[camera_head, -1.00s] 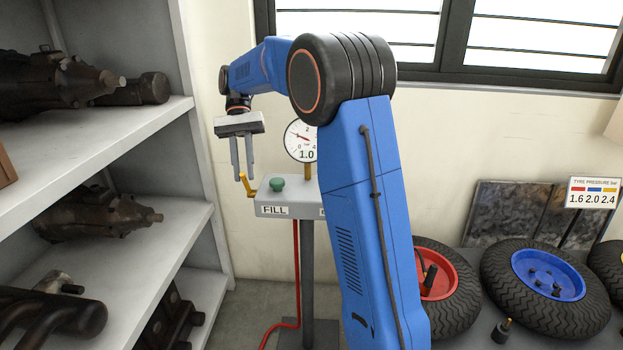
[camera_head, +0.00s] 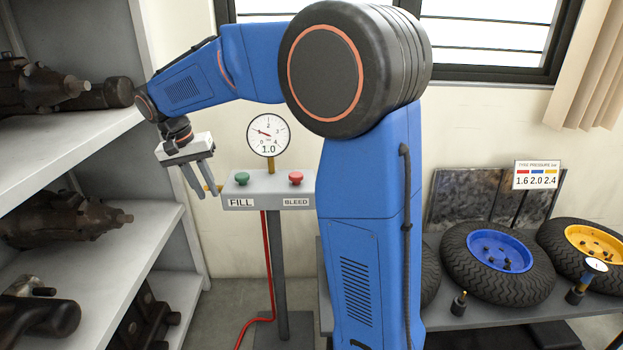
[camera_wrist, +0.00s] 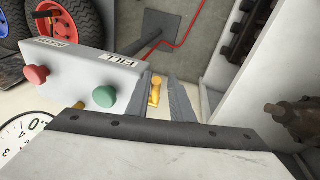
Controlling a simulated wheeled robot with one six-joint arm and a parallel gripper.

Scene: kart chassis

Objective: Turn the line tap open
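The line tap (camera_head: 209,189) is a small yellow lever on the left end of the grey FILL/BLEED box (camera_head: 265,186). My gripper (camera_head: 208,195) points down at a tilt beside that end of the box, with its two grey fingers apart. In the wrist view, the tap (camera_wrist: 155,93) shows between the fingers (camera_wrist: 162,78), nearer the left one. I cannot tell whether a finger touches it. Part of the tap is hidden by the fingers in the head view.
The box carries a green button (camera_head: 242,178), a red button (camera_head: 295,178) and a gauge (camera_head: 268,134) reading 1.0. A shelf unit with metal parts (camera_head: 165,210) stands close on the left. A red hose (camera_head: 268,270) hangs below. Wheels (camera_head: 497,262) lie at right.

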